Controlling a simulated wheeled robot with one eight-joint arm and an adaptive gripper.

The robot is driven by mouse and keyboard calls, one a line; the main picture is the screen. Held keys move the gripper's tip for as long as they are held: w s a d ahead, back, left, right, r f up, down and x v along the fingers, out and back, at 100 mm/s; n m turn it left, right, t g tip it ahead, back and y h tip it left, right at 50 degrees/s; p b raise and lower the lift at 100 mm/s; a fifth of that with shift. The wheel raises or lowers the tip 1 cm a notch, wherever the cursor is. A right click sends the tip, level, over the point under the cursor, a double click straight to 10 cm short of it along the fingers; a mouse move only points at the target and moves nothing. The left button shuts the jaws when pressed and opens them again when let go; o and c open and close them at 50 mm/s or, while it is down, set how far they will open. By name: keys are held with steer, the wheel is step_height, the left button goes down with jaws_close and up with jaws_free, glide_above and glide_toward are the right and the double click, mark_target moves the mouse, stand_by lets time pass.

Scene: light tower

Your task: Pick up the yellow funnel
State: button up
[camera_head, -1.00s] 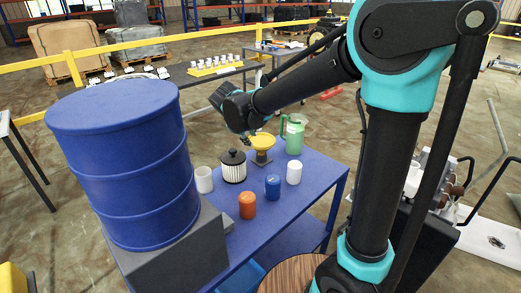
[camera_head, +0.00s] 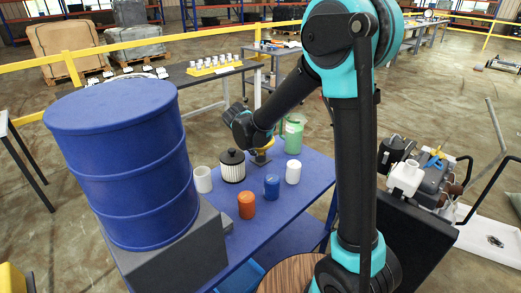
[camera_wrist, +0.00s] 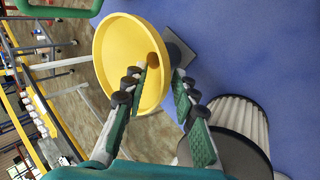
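The yellow funnel (camera_wrist: 118,38) shows large in the wrist view, its wide bowl facing the camera. In the head view only a bit of the funnel (camera_head: 266,146) shows behind my wrist, above a small grey stand on the blue table (camera_head: 302,212). My gripper (camera_wrist: 162,84) is open in the wrist view. One finger lies across the funnel's bowl and the other is to the right of its rim, over the grey stand (camera_wrist: 180,50). I cannot tell whether either finger touches the funnel.
A black-topped white filter (camera_head: 232,168) stands close to my gripper. A green jug (camera_head: 294,135) is behind. A white cup (camera_head: 203,180), an orange can (camera_head: 246,206), a blue can (camera_head: 272,188) and a white can (camera_head: 293,172) stand nearby. A blue drum (camera_head: 125,170) is left.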

jaws_close()
steer(key=shift+r, duration=0.1)
stand_by(0.3)
